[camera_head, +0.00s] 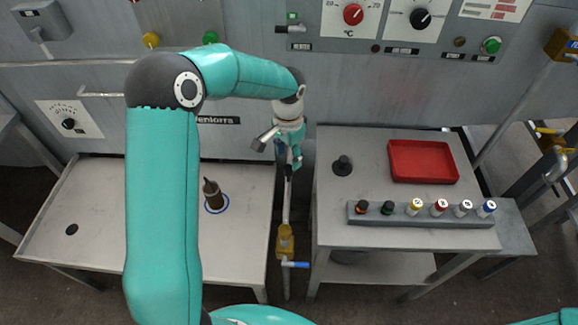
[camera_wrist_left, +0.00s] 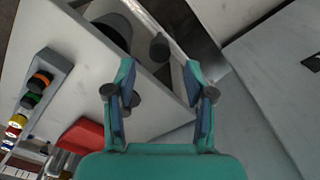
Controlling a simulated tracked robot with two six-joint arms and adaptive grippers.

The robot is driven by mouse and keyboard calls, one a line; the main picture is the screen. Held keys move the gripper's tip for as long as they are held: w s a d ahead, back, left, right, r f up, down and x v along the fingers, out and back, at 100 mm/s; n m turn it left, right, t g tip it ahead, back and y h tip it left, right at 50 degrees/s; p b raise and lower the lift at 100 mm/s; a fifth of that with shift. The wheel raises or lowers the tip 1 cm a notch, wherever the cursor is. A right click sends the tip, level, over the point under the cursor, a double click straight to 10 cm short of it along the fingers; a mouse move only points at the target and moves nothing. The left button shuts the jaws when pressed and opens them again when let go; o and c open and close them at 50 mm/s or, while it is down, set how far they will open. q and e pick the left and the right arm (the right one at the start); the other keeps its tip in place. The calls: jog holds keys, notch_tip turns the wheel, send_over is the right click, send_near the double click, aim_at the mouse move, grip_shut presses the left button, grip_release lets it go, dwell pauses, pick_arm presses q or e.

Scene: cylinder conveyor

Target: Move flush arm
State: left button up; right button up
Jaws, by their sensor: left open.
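A slim grey pipe (camera_head: 287,205), which looks like the flush arm, runs in the gap between the two tables. It meets a yellow valve fitting (camera_head: 285,243) with a blue handle (camera_head: 296,264). My left gripper (camera_head: 296,166) is over the far end of this pipe, pointing down. In the left wrist view the gripper (camera_wrist_left: 160,72) is open with nothing between its fingers. A dark round knob (camera_wrist_left: 159,47) on the grey pipe shows just beyond the fingertips, apart from them as far as I can tell. My right gripper is out of view.
The right table (camera_head: 380,232) holds a red tray (camera_head: 424,178), a black knob-like piece (camera_head: 343,163) and a rack (camera_head: 385,219) of several coloured-cap bottles. A brown bottle (camera_head: 212,192) stands in a blue ring on the left table (camera_head: 100,225). A panelled machine wall stands behind.

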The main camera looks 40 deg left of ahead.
aim_at(289, 167)
pick_arm(q)
notch_tip(289, 167, down, 6)
jog(key=shift+r, duration=0.1)
jog(key=shift+c, duration=0.4)
grip_shut()
